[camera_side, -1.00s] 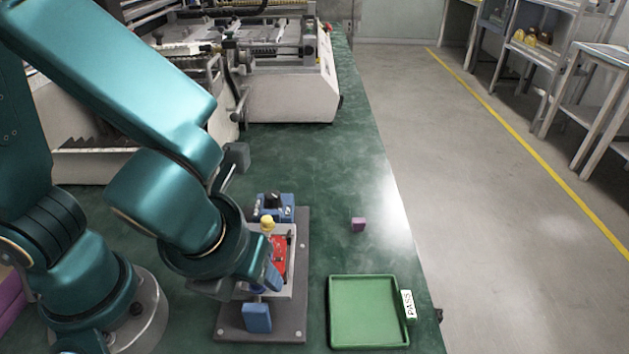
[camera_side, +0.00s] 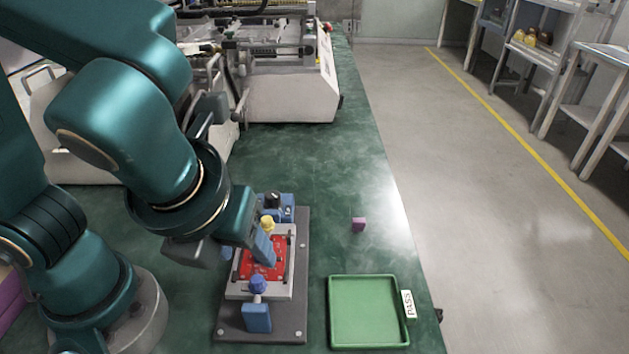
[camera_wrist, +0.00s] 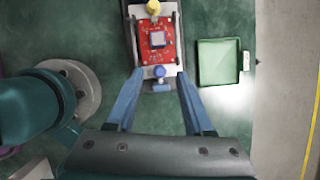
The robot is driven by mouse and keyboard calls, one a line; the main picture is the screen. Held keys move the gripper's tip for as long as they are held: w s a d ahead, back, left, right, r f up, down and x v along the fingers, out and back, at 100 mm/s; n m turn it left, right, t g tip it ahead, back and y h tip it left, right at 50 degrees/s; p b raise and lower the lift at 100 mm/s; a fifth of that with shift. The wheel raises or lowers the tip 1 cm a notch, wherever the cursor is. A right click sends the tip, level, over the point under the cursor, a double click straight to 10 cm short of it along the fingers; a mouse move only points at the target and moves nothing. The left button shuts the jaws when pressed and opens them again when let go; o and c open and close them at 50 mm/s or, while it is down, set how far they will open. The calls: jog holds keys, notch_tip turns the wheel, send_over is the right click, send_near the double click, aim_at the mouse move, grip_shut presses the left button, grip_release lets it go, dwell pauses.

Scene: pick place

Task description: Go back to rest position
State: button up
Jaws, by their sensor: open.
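My gripper (camera_wrist: 158,98) is open and empty, with its two blue fingers spread apart in the wrist view. In the side view my gripper (camera_side: 246,249) is above and to the left of the test fixture. The fixture (camera_side: 228,322) is a grey plate with a pale frame holding a red circuit board (camera_side: 250,270). In the wrist view the red board (camera_wrist: 147,54) shows a grey square chip (camera_wrist: 157,39) near its middle. A yellow knob (camera_side: 267,224) and a blue knob (camera_side: 258,285) stand at the frame's two ends.
An empty green tray (camera_side: 368,342) labelled PASS lies right of the fixture; it also shows in the wrist view (camera_wrist: 219,80). A large machine (camera_side: 290,95) stands at the back. The green table between is clear.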

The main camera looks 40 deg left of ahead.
jog(key=a+r+n+h, duration=0.1)
jog(key=a+n, duration=0.3)
jog(key=n, duration=1)
jog(key=a+r+n+t+h, duration=0.1)
jog(key=a+n, duration=0.4)
jog(key=n, duration=1)
jog(key=shift+w+r+t, duration=0.15)
jog(key=shift+r+t, duration=0.15)
jog(key=shift+r, duration=0.2)
jog(key=shift+a, duration=0.15)
